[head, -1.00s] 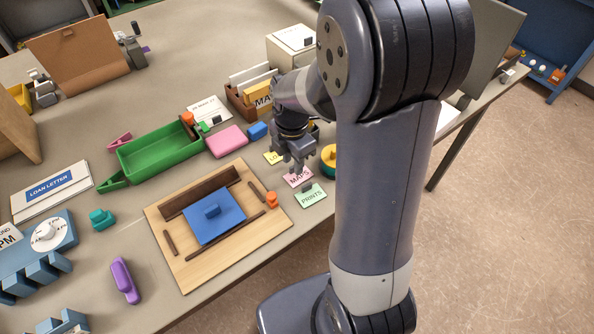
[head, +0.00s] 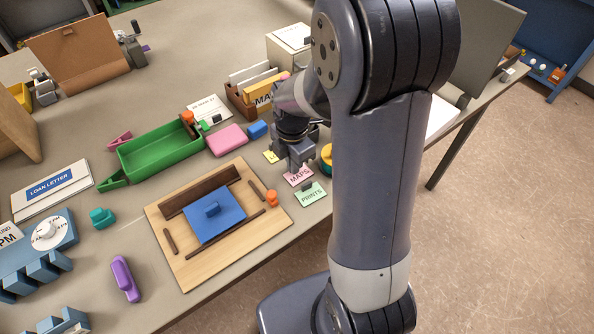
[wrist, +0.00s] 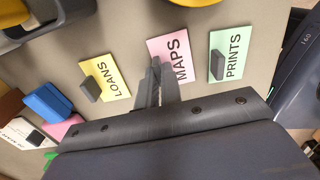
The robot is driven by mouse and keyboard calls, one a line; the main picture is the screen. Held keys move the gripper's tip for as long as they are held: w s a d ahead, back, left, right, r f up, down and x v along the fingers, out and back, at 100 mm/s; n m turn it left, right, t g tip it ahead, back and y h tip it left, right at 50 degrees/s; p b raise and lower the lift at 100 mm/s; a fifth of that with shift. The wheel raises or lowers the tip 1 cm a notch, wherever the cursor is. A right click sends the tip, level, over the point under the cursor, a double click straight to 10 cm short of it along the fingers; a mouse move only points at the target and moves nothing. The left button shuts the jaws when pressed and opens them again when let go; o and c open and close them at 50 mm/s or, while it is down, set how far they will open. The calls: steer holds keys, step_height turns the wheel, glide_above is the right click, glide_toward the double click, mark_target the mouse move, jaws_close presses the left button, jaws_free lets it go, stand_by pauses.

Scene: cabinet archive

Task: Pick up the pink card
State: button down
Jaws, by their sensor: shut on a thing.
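The pink card (head: 299,177), lettered MAPS, lies on the table between a yellow card and a green card. It also shows in the wrist view (wrist: 174,50), with my gripper's fingers (wrist: 156,70) over its left part. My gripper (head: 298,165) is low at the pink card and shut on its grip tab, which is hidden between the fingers. The card looks flat at table height; I cannot tell whether it is clear of the table.
The yellow LOANS card (wrist: 106,80) and green PRINTS card (wrist: 230,54), each with a dark tab, lie close on either side. A yellow round thing (head: 326,155) is behind. A wooden board (head: 167,237) with a blue plate and a green tray (head: 160,150) lie left.

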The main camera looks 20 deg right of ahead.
step_height(320, 180, up, 10)
stand_by(0.6)
stand_by(0.4)
